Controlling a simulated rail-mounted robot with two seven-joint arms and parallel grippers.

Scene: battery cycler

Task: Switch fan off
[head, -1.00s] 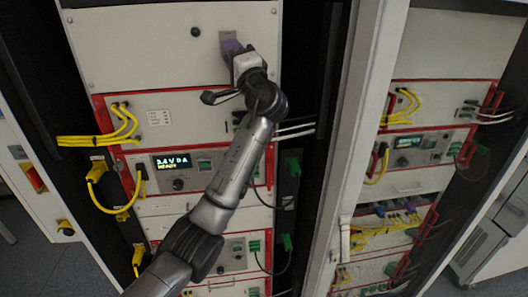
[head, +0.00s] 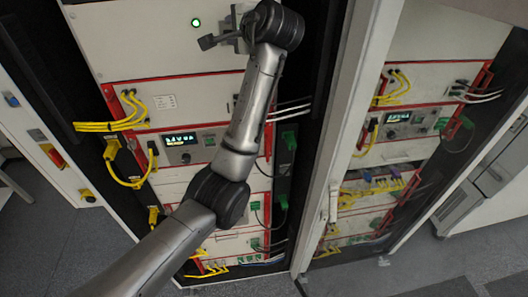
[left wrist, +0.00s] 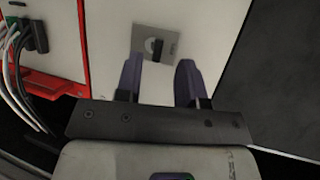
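The rotary switch is a black knob (left wrist: 155,48) on a square grey plate (left wrist: 140,34), set in a light panel; the knob's bar stands about upright in the left wrist view. My left gripper (left wrist: 161,60) is open and empty, its two purple fingers apart, with the knob showing beyond and between their tips. It appears clear of the knob. A round lamp (head: 196,22) left of the switch is lit green. My right gripper is not in view.
Below the panel, a red-framed unit carries yellow cables (head: 112,125) and a lit display (head: 180,140). White cables (head: 290,112) run at its right. A light cabinet post (head: 345,130) stands right of the arm, with a second rack beyond.

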